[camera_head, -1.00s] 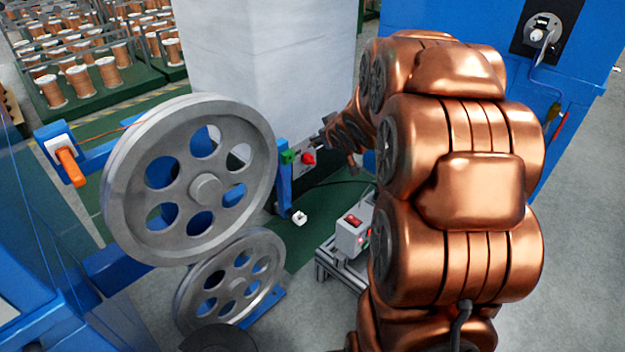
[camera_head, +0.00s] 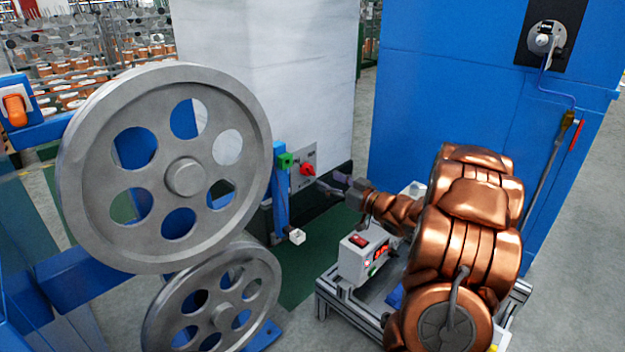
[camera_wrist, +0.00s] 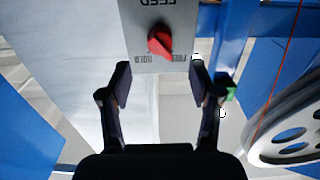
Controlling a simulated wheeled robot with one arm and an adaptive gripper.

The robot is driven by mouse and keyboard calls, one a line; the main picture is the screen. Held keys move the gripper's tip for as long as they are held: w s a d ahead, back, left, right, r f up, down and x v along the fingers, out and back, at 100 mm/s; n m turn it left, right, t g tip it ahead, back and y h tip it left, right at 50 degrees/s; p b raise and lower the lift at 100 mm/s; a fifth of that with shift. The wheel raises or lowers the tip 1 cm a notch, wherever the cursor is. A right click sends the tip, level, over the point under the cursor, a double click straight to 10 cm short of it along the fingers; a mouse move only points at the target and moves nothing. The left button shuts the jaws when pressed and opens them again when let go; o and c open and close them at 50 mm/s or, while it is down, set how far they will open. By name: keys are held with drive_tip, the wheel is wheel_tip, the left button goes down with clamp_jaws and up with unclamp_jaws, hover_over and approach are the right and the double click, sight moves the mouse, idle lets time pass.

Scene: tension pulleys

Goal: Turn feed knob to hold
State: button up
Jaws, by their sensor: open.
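The red feed knob (camera_head: 307,169) sits on a grey plate (camera_head: 297,181) on the side of the white column, just right of the upper wheel. In the wrist view the knob (camera_wrist: 159,42) is above the middle, on the plate (camera_wrist: 185,25) with inverted lettering. "HOLD" reads at lower left and another label at lower right. In the head view my gripper (camera_head: 326,187) is right of the knob.
Two spoked grey wheels (camera_head: 186,179) stand at left. A green part (camera_head: 285,160) on a blue post is close left of the knob. A grey control box (camera_head: 362,255) stands on a frame below my arm. A blue cabinet (camera_head: 450,90) is behind.

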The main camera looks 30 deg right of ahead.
sight(313, 172)
drive_tip(key=shift+b+x, duration=1.2)
drive_tip(key=shift+x, duration=2.45)
drive_tip(key=c, duration=1.1)
